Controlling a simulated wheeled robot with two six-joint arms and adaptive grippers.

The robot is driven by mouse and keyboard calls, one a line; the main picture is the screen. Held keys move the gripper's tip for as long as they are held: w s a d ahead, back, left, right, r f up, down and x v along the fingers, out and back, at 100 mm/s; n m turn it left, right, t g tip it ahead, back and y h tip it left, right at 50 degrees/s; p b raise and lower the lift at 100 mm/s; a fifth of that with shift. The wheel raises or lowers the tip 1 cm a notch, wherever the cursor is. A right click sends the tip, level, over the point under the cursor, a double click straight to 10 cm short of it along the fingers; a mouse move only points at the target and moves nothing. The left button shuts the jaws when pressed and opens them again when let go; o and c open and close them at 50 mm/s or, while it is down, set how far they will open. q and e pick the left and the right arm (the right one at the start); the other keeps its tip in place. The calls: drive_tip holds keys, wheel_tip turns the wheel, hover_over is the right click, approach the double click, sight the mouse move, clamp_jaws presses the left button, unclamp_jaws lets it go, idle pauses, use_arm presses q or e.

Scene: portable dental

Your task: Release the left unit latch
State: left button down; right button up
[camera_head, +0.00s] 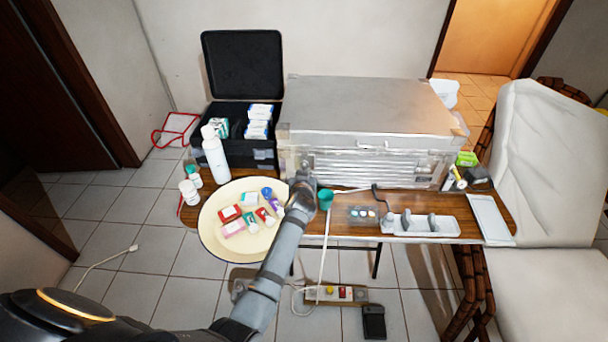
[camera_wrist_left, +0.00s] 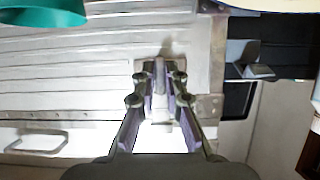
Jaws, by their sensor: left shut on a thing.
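The silver metal unit (camera_head: 370,105) stands on the wooden table with its lid down. Its left latch (camera_wrist_left: 160,76) is a small metal piece on the front face, seen between my fingertips in the left wrist view. My left gripper (camera_head: 303,182) reaches to the left end of the unit's front and hides the latch in the head view. In the wrist view my left gripper (camera_wrist_left: 158,82) is closed around the latch from both sides. Whether the latch is lifted cannot be told. My right gripper is not in view.
A round cream tray (camera_head: 212,247) with small boxes lies left of my forearm. A teal cup (camera_head: 325,199) stands close right of my gripper. A white bottle (camera_head: 214,155) and an open black case (camera_head: 242,60) are at the left. A grey instrument holder (camera_head: 445,226) lies right.

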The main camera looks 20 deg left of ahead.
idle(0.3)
use_arm(q)
drive_tip(key=c, duration=1.4)
unclamp_jaws()
